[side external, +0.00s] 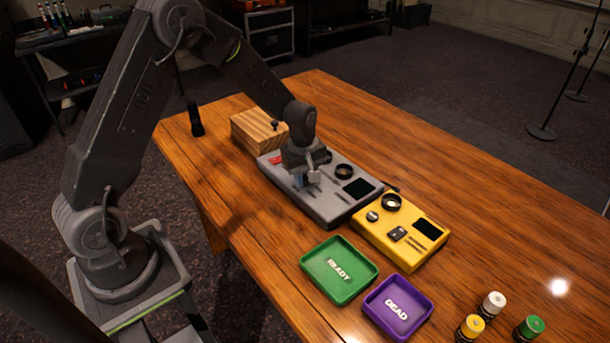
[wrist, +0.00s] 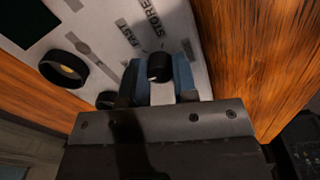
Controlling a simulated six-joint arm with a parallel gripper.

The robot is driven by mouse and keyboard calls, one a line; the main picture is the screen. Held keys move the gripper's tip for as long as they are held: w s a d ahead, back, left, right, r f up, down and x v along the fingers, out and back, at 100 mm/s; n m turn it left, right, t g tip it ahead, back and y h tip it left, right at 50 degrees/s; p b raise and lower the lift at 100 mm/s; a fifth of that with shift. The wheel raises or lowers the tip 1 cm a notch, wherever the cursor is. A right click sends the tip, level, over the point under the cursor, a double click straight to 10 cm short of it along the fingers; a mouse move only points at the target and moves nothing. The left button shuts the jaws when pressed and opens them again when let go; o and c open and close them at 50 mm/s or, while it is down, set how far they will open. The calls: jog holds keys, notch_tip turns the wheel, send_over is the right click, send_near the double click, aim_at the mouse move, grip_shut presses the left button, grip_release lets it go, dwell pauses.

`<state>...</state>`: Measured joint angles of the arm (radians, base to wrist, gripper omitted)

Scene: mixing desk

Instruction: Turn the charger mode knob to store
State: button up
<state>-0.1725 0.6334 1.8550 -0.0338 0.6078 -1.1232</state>
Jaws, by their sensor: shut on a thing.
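The grey charger (side external: 325,208) lies on the wooden table, with a dark screen and a round ring. It also shows in the wrist view (wrist: 75,28), with the printed words STORE and FAST near the knob. The black mode knob (wrist: 160,66) has a small pale mark on its lower left edge; which label it points to I cannot tell. My gripper (wrist: 157,80) is shut on the knob, a blue-grey finger on each side. In the side view my gripper (side external: 304,180) is low over the charger's left half and hides the knob.
A yellow device (side external: 400,235) sits right of the charger. A green READY tray (side external: 308,264) and a purple DEAD tray (side external: 371,309) are in front. Several batteries (side external: 494,304) stand at the lower right. A wooden box (side external: 252,134) and black upright object (side external: 196,120) are behind.

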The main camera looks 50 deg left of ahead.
jog(key=m, duration=0.5)
jog(key=shift+m, duration=0.3)
jog(key=m, duration=1.1)
jog(key=shift+a+m+g, duration=0.1)
jog(key=shift+m+g, duration=0.3)
jog(key=m, duration=0.5)
jog(key=shift+m, duration=0.4)
jog(key=o, duration=0.9)
jog(key=shift+r, duration=0.15)
